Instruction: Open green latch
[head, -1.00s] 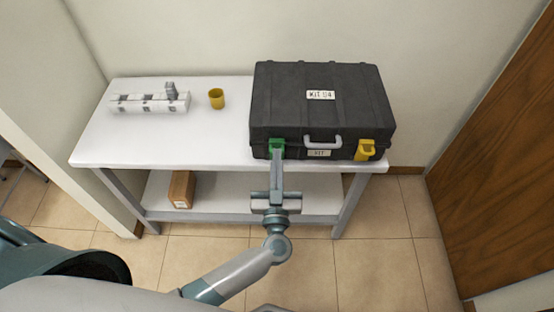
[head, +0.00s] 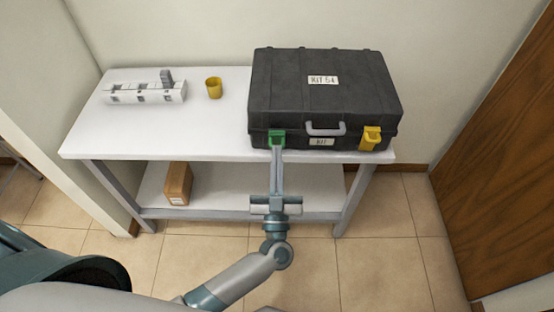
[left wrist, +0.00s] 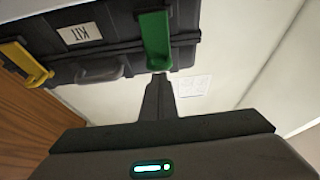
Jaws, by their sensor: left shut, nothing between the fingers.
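The black case (head: 325,95) lies closed on the table. Its green latch (head: 276,137) is on the front at the left; it also shows in the left wrist view (left wrist: 155,38). My left gripper (head: 277,149) is shut and empty, reaching up from below with its fingertips right at the lower end of the green latch. In the left wrist view the fingertips (left wrist: 158,77) are just at the latch's end; I cannot tell whether they touch it. My right gripper is not in view.
A yellow latch (head: 371,138) and a grey handle (head: 325,130) are on the case's front. The white table (head: 215,130) also holds a yellow cup (head: 213,88) and a white block-like part (head: 145,91). A brown box (head: 177,184) stands on the lower shelf.

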